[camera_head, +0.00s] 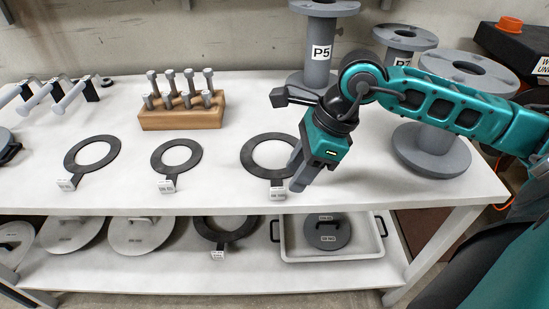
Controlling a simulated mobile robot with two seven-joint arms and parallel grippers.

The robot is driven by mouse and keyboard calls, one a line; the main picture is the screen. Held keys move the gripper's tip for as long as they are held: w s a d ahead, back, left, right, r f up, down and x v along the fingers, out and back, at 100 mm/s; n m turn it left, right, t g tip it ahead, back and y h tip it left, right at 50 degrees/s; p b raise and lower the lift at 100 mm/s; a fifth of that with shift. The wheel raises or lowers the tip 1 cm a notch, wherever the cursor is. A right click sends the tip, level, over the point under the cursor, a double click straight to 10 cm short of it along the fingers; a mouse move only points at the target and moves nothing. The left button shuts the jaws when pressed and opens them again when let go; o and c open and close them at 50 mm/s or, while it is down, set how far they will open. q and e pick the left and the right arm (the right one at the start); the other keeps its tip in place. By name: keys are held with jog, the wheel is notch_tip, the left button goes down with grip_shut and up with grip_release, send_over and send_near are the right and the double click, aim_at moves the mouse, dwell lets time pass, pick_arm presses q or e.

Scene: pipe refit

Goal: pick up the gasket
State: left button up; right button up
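Three flat dark ring gaskets with white tags lie on the white table top: a left one (70,161), a middle one (157,163) and a right one (246,158). My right gripper (295,180) points down at the right edge of the right gasket, near its tag (277,190). Its grey fingers overlap that edge in the picture and hide part of the ring. I cannot tell whether they touch it or how far apart they are. My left gripper is not in view.
A wooden block (180,120) with several bolts stands behind the gaskets. Grey flanged spools, one marked P5 (320,52), stand behind and right of my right arm. The lower shelf holds discs, another tagged ring (211,234) and a white tray (330,254).

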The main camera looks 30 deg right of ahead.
aim_at(282, 188)
jog(key=shift+w+x, duration=0.2)
jog(key=shift+x, duration=1.1)
jog(key=shift+w+x, duration=0.15)
jog(key=shift+x, duration=1.15)
jog(key=shift+a+r, duration=0.1)
jog(key=shift+a, duration=0.05)
jog(key=shift+c, duration=0.3)
grip_shut()
